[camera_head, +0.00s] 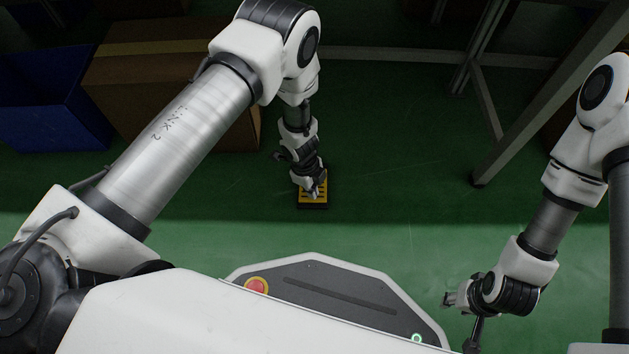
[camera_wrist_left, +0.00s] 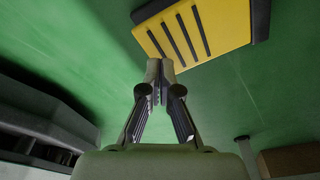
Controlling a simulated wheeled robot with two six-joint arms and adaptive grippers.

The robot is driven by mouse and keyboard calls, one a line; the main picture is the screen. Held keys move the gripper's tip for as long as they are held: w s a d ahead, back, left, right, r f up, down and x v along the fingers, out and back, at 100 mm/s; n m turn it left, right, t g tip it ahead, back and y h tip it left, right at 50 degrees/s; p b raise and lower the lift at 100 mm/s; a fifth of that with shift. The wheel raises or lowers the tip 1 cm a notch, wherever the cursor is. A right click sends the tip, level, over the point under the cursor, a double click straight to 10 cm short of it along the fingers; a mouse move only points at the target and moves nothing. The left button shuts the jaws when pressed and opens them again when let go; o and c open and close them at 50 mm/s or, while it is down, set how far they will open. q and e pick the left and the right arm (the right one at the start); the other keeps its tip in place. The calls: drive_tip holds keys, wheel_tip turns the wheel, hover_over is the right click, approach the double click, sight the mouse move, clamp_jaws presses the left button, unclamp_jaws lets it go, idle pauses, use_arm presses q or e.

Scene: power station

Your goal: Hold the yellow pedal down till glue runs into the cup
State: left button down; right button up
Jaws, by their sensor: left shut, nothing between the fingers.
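The yellow pedal (camera_head: 320,200), with dark ridges and a black base, lies on the green floor below my left arm. It also shows at the top of the left wrist view (camera_wrist_left: 222,25). My left gripper (camera_head: 314,192) points down over the pedal and hides part of it. In the left wrist view its fingertips (camera_wrist_left: 160,68) are together and empty, close to the pedal's near edge. I cannot tell whether they touch it. My right gripper (camera_head: 448,299) hangs at the lower right, away from the pedal; its fingers are too small to judge. No cup or glue is in view.
A brown cardboard box (camera_head: 130,95) and a blue bin (camera_head: 45,110) stand at the left behind my left arm. A grey metal table frame (camera_head: 530,105) stands at the upper right, with a leg on the floor. The floor right of the pedal is clear.

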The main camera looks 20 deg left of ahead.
use_arm(q)
drive_tip(key=shift+f+b, duration=1.25)
drive_tip(key=shift+f, duration=0.4)
idle(1.5)
drive_tip(key=shift+r, duration=0.15)
wheel_tip(320, 180, up, 4)
drive_tip(key=p, duration=0.3)
drive_tip(key=shift+f, duration=0.2)
wheel_tip(320, 180, up, 4)
drive_tip(key=p, duration=0.3)
drive_tip(key=shift+r+p, duration=0.2)
drive_tip(key=shift+p, duration=0.15)
drive_tip(key=shift+f, duration=0.1)
